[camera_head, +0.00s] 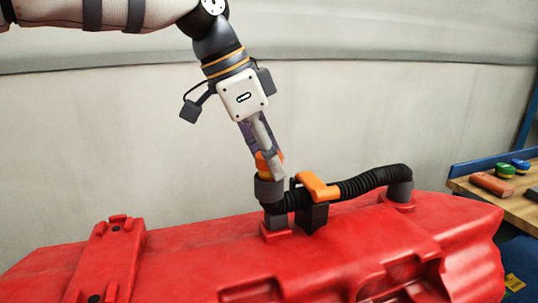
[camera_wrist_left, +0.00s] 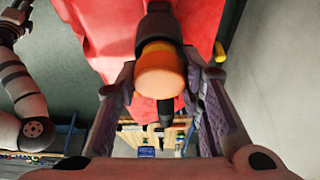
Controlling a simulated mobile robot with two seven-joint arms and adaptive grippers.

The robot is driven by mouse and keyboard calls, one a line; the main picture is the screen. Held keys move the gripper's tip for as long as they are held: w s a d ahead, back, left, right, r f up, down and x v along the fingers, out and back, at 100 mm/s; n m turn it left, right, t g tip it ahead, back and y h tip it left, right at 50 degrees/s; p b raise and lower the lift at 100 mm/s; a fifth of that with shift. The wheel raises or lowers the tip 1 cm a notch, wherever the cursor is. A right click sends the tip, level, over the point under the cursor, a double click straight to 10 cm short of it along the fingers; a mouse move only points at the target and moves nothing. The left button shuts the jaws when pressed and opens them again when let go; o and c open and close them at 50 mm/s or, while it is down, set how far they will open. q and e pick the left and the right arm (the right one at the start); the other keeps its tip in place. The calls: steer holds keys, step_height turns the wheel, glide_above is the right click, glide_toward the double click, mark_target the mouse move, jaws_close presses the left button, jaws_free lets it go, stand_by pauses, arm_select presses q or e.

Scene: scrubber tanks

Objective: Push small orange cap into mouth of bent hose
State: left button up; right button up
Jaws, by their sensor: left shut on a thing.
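The small orange cap (camera_head: 264,166) sits at the upturned mouth of the bent hose (camera_head: 268,188), in line with it. I cannot tell how far it is inside. My left gripper (camera_head: 270,158) comes down from above, tilted, and is shut on the cap. In the left wrist view the cap (camera_wrist_left: 160,72) shows between the two purple-padded fingers, with the dark hose mouth (camera_wrist_left: 160,28) directly behind it. The black ribbed hose runs right along the red tank (camera_head: 180,250) to a second collar. My right gripper is not visible.
An orange handle on a black clamp (camera_head: 318,187) stands close to the right of the hose mouth. A raised red block (camera_head: 108,258) is on the tank at left. A wooden bench (camera_head: 515,203) with small coloured items stands at right. The grey wall behind is clear.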

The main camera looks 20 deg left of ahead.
arm_select(q)
steer(key=shift+s+f, duration=0.1)
steer(key=shift+f, duration=0.65)
steer(key=o, duration=0.9)
steer(key=shift+o, duration=1.2)
steer(key=shift+r, duration=0.25)
steer(key=o, duration=0.4)
steer(key=shift+r, duration=0.2)
steer(key=shift+r, duration=0.1)
